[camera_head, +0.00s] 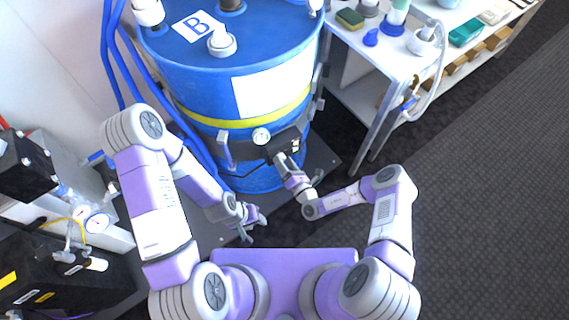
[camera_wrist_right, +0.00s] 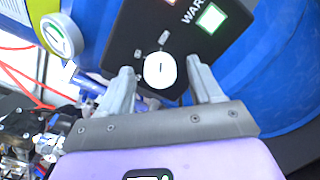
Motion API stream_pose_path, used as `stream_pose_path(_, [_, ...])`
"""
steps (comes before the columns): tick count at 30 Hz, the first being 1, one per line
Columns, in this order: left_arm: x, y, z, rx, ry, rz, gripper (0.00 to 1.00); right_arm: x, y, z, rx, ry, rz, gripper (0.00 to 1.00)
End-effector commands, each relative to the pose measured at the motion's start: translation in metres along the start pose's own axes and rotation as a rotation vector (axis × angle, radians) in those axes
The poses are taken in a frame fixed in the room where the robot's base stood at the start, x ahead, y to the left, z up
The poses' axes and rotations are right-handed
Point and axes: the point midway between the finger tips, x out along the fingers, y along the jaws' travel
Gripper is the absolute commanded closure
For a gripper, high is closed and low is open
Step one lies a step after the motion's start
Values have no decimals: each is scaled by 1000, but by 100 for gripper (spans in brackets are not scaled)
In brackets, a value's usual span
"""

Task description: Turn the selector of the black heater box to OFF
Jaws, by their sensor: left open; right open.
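The black heater box (camera_head: 270,143) is fixed to the front of the blue drum, below its yellow band. In the right wrist view the box (camera_wrist_right: 133,40) shows a round white selector (camera_wrist_right: 160,70) with a dark mark, small labels around it that I cannot read, and a lit green square. My right gripper (camera_wrist_right: 160,85) is open, its fingers on either side of the selector, apart from it in the picture. In the head view the right gripper (camera_head: 284,160) is at the box's front.
The blue drum (camera_head: 180,65) stands in front of me with blue hoses on its left. A round gauge (camera_wrist_right: 60,37) sits left of the box. A white shelf table (camera_head: 385,50) with bottles is at right. Machinery (camera_head: 60,215) stands at left. The grey floor at right is clear.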

Motion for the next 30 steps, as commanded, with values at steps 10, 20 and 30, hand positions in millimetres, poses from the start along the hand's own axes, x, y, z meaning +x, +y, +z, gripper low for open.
stream_pose_path(10, [0, 0, 0, 0, 0, 0, 57, 1, 0, 0, 0, 1, 0, 50])
stream_pose_path(20, [0, 0, 0, 0, 0, 0, 57, 1, 0, 0, 0, 1, 0, 91])
stream_pose_path(30, [-10, 4, 0, 0, 0, 0, 57, 0, 2, 0, -81, 2, -1, 91])
